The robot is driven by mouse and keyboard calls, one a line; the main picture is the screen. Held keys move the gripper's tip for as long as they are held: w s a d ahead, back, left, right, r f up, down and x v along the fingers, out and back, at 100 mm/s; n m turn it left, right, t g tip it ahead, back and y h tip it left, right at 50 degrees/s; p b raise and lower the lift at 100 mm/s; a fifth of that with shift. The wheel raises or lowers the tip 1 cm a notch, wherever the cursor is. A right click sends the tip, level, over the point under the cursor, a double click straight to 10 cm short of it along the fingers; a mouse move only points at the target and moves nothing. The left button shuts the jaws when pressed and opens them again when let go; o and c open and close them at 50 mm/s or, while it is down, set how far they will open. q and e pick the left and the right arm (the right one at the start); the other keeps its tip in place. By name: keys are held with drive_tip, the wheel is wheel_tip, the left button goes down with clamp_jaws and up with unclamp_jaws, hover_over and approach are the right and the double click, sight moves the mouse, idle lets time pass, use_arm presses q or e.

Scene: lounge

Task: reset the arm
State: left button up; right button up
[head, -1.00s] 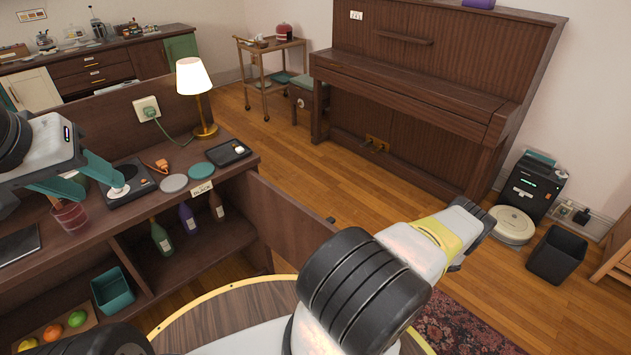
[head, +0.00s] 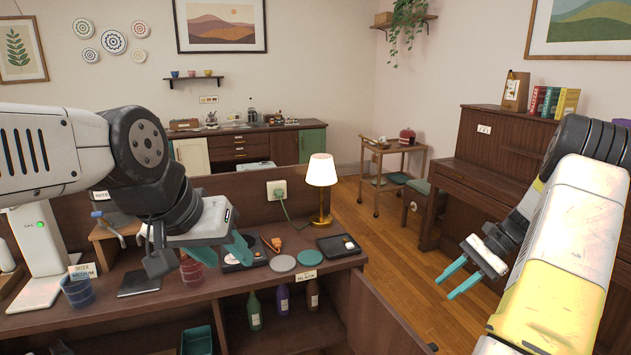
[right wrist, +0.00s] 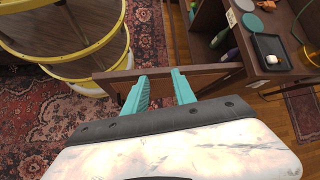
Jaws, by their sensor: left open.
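My left gripper (head: 229,261) comes in from the left in the head view, above the dark wooden counter. Its teal fingers are apart, and I see nothing between them. They overlap the view of a red cup (head: 191,272) and a black device (head: 245,262); I cannot tell if they touch either. My right gripper (head: 447,288) is at the right, with two teal fingers apart and empty, pointing left over open floor. In the right wrist view the same fingers (right wrist: 162,92) are spread, with a wooden panel edge behind them.
The counter (head: 345,262) carries a lit lamp (head: 321,180), coasters (head: 283,263) and a small black tray (head: 338,246). Bottles (head: 283,303) stand on the shelf below. A piano (head: 480,180) and a trolley (head: 392,170) stand behind. Wooden floor between is clear.

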drive_tip(key=s+a+r+n+t+h, duration=0.1)
drive_tip(key=s+a+r+n+h, duration=0.15)
drive_tip(key=a+r, duration=0.45)
drive_tip(key=s+a+r+n+h, duration=0.2)
drive_tip(key=a+r+n, duration=0.15)
drive_tip(key=r, duration=0.45)
drive_tip(key=s+a+r+n+t+h, duration=0.1)
drive_tip(key=s+a+r+n+t, duration=0.2)
drive_tip(key=s, duration=0.4)
drive_tip(key=s+a+r+n+t+h, duration=0.1)
drive_tip(key=s+a+r+n+t, duration=0.2)
drive_tip(key=s+a, duration=0.3)
drive_tip(key=shift+s+a+r, duration=0.2)
drive_tip(key=shift+s+r, duration=0.25)
drive_tip(key=shift+r, duration=0.2)
